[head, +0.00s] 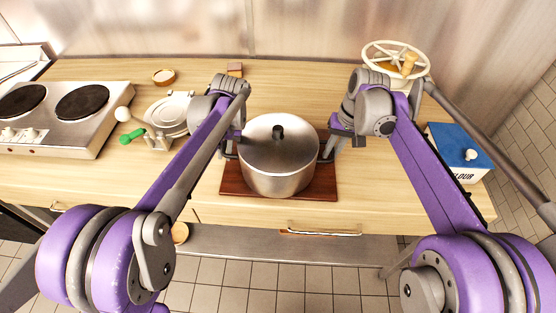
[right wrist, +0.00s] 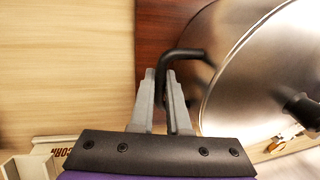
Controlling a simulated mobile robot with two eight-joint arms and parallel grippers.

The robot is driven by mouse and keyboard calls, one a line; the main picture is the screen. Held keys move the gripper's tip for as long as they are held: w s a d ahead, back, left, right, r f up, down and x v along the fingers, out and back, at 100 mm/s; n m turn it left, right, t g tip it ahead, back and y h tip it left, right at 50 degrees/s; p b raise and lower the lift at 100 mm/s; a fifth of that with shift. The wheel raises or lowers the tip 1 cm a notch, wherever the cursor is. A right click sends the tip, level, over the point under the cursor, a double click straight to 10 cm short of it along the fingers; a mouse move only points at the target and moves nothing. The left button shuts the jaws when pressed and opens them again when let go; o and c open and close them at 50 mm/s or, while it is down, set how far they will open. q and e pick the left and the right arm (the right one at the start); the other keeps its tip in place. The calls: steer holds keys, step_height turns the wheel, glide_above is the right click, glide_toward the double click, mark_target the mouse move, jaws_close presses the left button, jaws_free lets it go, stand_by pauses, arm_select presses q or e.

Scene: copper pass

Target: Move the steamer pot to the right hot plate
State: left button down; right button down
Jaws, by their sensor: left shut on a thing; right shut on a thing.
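The steamer pot (head: 278,160) is a lidded steel pot with a dark knob. It sits on a dark red-brown board (head: 237,182) on the wooden counter; whether it touches the board cannot be told. My left gripper (head: 232,150) is at the pot's left handle, shut on it. My right gripper (head: 330,152) is shut on the pot's right handle. In the right wrist view its fingers (right wrist: 166,85) close around the black handle (right wrist: 183,54), beside the pot's lid (right wrist: 265,75). The right hot plate (head: 82,102) is a black disc on the steel cooker at the far left.
The left hot plate (head: 22,100) is beside it. A blue flour box (head: 458,150) and a white spoked-top container (head: 396,60) are at right.

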arm_select(q)
steer(key=shift+r, duration=0.1)
arm_select(e)
steer(key=shift+r, duration=0.1)
stand_by(0.7)
